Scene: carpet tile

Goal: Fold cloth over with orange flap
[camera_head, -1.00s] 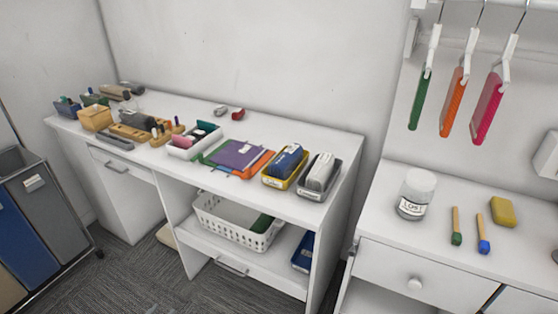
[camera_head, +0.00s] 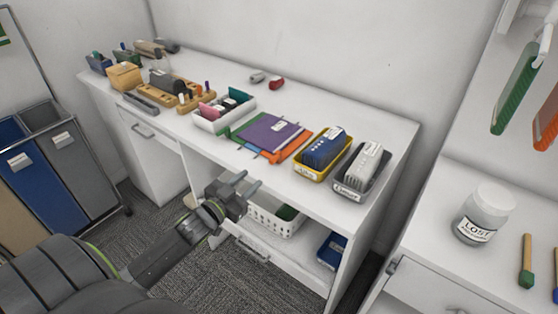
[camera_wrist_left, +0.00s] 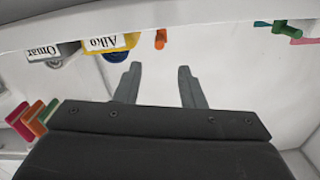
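The cloth (camera_head: 268,130) lies on the white desk, with a purple top. Its orange flap (camera_head: 291,146) sticks out at the right, and green and blue parts show at the left and front edges. My left gripper (camera_head: 248,182) is in front of the desk edge, nearer the camera than the cloth and apart from it. In the left wrist view its two fingers (camera_wrist_left: 160,88) stand apart with nothing between them. A small orange piece (camera_wrist_left: 160,39) shows beyond them; I cannot tell if it is the flap. My right gripper is not in view.
A yellow tray (camera_head: 308,172) and a grey tray (camera_head: 347,189) stand right of the cloth. A white tray (camera_head: 222,124) stands at its left. A white basket (camera_head: 272,220) sits on the shelf below. A jar (camera_head: 481,214) stands on the right-hand counter.

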